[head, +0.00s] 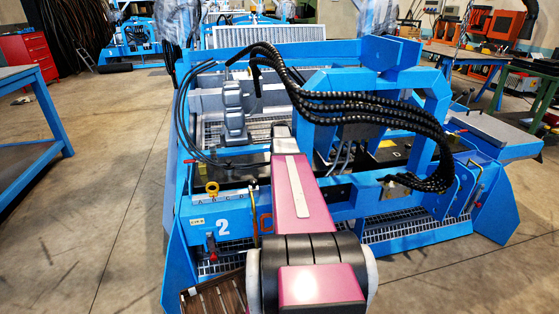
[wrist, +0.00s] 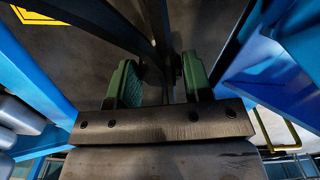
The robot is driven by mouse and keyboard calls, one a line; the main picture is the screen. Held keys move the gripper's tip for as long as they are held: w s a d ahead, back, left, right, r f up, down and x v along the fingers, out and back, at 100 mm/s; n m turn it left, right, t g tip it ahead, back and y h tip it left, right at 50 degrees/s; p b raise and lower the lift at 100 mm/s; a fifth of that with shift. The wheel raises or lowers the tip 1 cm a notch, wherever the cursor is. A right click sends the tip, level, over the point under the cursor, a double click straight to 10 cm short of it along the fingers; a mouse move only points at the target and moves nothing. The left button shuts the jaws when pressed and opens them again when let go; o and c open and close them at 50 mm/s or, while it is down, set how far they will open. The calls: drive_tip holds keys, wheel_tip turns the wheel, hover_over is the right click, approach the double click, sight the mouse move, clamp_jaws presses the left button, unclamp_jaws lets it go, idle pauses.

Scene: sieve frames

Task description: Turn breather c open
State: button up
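Thick black hoses (head: 360,105) arch over the frame's right half. Blue beams flank my gripper in the wrist view, with a yellow label (wrist: 38,17) at top left. A blue table (head: 35,110) stands at left, with open floor (head: 110,190) between.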

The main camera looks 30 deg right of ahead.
drive_tip(key=o, duration=0.3)
wheel_tip(320, 180, up, 11)
idle(0.5)
drive_tip(key=shift+f, duration=0.1)
idle(0.4)
